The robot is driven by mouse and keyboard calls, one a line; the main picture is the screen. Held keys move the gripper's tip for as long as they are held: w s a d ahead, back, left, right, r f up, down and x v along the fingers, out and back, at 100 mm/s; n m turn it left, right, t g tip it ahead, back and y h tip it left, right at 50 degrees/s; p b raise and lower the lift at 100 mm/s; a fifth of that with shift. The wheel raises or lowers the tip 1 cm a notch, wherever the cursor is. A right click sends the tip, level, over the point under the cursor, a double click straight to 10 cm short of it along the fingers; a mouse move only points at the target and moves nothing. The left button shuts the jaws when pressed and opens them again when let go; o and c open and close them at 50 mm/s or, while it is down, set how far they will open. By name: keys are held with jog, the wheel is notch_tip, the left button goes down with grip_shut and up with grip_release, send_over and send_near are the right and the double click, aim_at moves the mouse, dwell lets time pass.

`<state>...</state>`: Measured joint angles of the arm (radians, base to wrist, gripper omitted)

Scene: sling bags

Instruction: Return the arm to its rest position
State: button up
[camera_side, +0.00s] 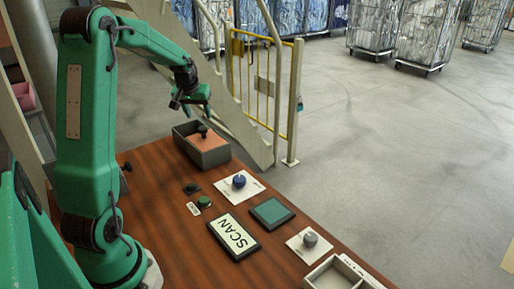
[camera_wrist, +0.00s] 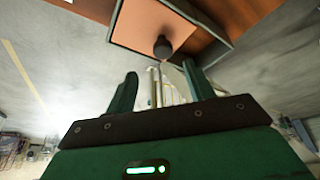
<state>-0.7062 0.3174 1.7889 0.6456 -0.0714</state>
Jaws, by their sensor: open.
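My gripper (camera_side: 190,104) is raised above the far end of the brown table, over the grey box with an orange inside (camera_side: 202,148). In the wrist view its two green fingers (camera_wrist: 158,92) stand apart with nothing held between them. A dark knob-like object (camera_side: 202,131) is at the box in the side view. In the wrist view that dark object (camera_wrist: 162,47) shows against the orange surface, beyond the fingertips and apart from them. My green arm stands at the left of the side view, bent over at the top.
On the table (camera_side: 165,215) are a white card with a blue knob (camera_side: 239,181), a SCAN panel (camera_side: 233,236), a teal pad (camera_side: 271,212), a grey knob (camera_side: 310,239) on white, a green button (camera_side: 204,201) and a pale tray (camera_side: 340,274). A yellow gate (camera_side: 262,95) stands behind.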

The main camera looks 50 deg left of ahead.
jog(key=shift+d, duration=0.1)
jog(key=s+d+r+m+t+h, duration=0.15)
jog(key=d+r, duration=0.25)
jog(key=d, duration=0.5)
jog(key=s+d+r+m+y, duration=0.1)
jog(key=s+d+r+m, duration=0.2)
jog(key=d, duration=0.7)
jog(key=s+d+m+h, duration=0.2)
jog(key=s+d+m, duration=0.2)
jog(key=s+d, duration=0.8)
jog(key=shift+s+d+r+t, duration=0.25)
jog(key=shift+d+r+t, duration=0.15)
jog(key=shift+d, duration=0.8)
jog(key=shift+m, duration=0.25)
